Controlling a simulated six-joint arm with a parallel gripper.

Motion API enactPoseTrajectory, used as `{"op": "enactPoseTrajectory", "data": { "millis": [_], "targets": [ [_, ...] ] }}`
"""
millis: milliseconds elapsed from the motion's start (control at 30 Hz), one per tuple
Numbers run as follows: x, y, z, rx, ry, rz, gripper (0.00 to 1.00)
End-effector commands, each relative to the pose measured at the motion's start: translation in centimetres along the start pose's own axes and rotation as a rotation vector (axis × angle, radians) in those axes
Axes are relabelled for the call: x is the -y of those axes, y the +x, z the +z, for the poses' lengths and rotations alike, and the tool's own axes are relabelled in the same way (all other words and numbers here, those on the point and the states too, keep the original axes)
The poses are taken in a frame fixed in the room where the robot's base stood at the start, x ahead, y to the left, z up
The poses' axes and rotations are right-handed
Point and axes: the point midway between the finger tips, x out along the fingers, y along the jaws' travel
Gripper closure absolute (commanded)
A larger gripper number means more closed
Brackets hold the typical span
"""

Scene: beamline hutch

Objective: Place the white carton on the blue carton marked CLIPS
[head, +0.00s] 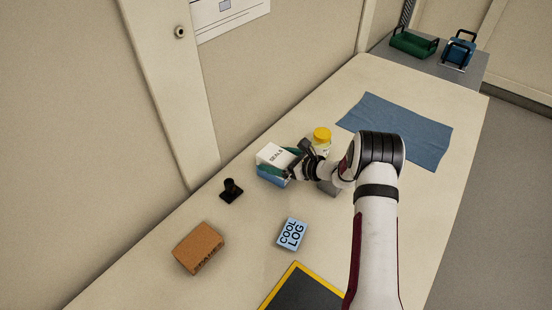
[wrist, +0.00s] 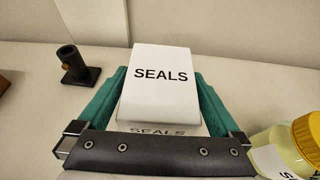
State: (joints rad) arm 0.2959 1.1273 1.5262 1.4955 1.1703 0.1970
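The white carton (head: 276,154), marked SEALS, is upright between the two teal fingers of my gripper (head: 281,163). In the wrist view the carton (wrist: 165,85) fills the space between the fingers (wrist: 160,105), which lie along its two sides with hardly any gap. A blue carton (head: 271,178) shows directly beneath the white one in the head view. Its marking is hidden, and I cannot tell whether the two cartons touch. In the wrist view the blue carton is hidden.
A yellow-capped bottle (head: 321,136) stands close to my gripper on the right. A black stand (head: 231,190), a brown box (head: 199,248) and a blue COOL LOG box (head: 292,234) are nearer. A blue cloth (head: 400,128) lies flat farther back.

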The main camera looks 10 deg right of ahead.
Motion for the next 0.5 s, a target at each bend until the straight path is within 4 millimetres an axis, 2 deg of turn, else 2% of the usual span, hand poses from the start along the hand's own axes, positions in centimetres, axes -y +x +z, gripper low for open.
{"op": "enactPoseTrajectory", "data": {
  "millis": [233, 367, 500],
  "targets": [
    [0.1, -0.6, 0.3, 0.000, -0.001, -0.002, 0.00],
    [0.2, -3.8, 0.3, 0.000, 0.001, -0.004, 0.00],
    [0.2, -7.9, 0.3, 0.000, 0.000, -0.005, 0.00]
  ]
}}
